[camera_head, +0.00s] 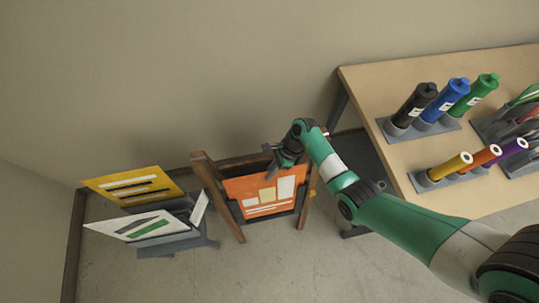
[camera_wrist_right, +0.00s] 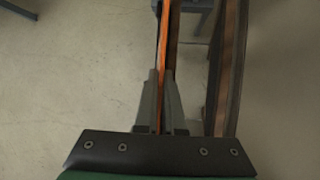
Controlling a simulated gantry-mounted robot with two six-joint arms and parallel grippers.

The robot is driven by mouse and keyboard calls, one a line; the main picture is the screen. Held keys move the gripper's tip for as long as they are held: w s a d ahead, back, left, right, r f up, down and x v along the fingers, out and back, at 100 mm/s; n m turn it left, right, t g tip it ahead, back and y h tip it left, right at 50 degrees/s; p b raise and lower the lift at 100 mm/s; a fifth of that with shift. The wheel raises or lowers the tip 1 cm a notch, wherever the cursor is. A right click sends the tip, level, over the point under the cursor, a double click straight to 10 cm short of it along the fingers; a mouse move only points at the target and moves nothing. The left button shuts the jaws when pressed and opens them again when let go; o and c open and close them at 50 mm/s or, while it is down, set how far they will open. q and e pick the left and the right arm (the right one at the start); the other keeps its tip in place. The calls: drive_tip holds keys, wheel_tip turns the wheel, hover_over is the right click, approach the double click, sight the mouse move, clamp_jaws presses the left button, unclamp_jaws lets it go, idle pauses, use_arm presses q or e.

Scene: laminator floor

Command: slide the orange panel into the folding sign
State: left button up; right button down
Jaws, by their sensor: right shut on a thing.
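The orange panel (camera_head: 258,195) carries pale blocks and white lines and stands nearly upright at the folding sign (camera_head: 219,196), a brown wooden A-frame on the floor. In the head view the panel lies between the sign's legs, above a dark lower holder. How deep it sits there I cannot tell. My right gripper (camera_head: 272,163) is shut on the panel's top edge. In the right wrist view, the panel (camera_wrist_right: 165,60) shows edge-on between the fingers (camera_wrist_right: 160,100), with the sign's wooden frame (camera_wrist_right: 228,70) close on the right. My left gripper is not in view.
A grey rack (camera_head: 180,245) with a yellow panel (camera_head: 133,185) and white panels (camera_head: 140,225) stands to the left. A wooden table (camera_head: 380,85) at the right bears bottles and rolls in grey holders. The floor in front of the sign is clear.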

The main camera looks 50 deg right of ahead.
drive_tip(key=shift+s+a+f+b, duration=0.15)
drive_tip(key=shift+f+b, duration=0.55)
drive_tip(key=shift+f, duration=0.45)
drive_tip(key=shift+s+a+f+b, duration=0.15)
drive_tip(key=shift+f+b, duration=0.5)
drive_tip(key=shift+f, duration=0.5)
drive_tip(key=c, duration=0.9)
unclamp_jaws()
drive_tip(key=shift+c, duration=0.2)
drive_tip(key=p+v, duration=0.4)
drive_tip(key=v, duration=0.7)
drive_tip(key=shift+d+r, duration=0.25)
drive_tip(key=shift+r, duration=0.05)
